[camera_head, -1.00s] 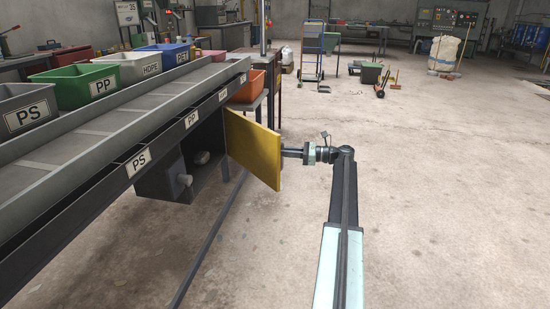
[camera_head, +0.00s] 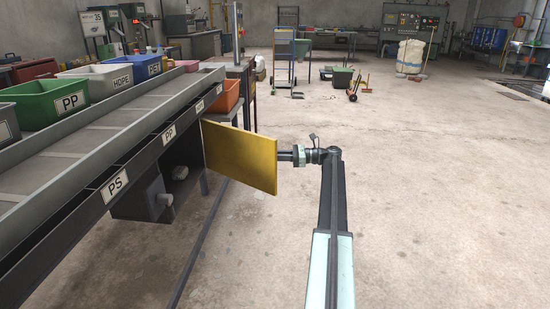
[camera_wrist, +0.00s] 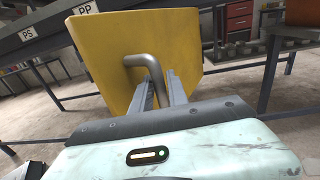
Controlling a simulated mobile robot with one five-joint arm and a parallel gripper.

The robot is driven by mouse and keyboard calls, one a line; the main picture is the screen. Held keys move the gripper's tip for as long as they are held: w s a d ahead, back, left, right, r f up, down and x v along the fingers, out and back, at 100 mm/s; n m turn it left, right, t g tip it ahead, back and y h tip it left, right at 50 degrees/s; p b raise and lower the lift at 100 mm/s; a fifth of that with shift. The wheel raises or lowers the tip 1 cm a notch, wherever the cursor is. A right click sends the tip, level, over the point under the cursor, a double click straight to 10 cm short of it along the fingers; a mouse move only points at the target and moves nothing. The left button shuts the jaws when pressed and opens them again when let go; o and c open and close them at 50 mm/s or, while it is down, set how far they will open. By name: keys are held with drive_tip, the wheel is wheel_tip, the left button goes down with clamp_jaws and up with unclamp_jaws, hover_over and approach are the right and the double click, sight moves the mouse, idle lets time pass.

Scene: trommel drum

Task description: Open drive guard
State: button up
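The yellow drive guard (camera_head: 240,158) stands swung out from the side of the grey conveyor frame, its flat face partly turned toward me. In the wrist view the guard (camera_wrist: 110,55) fills the upper middle, with a bent grey bar handle (camera_wrist: 142,60) on its face. My gripper (camera_wrist: 162,88) has its two fingers on either side of the handle's lower part and appears closed on it. In the head view my gripper (camera_head: 284,155) meets the guard's far side near its free edge; the fingertips and handle are hidden there.
The dark drive housing (camera_head: 140,203) sits under the conveyor (camera_head: 85,165), beside an open bay. Labelled bins, such as the green PP bin (camera_head: 50,103), line the conveyor. An orange bin (camera_head: 226,97) stands behind the guard.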

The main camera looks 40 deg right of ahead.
drive_tip(key=shift+o, duration=0.9)
drive_tip(key=shift+w, duration=0.1)
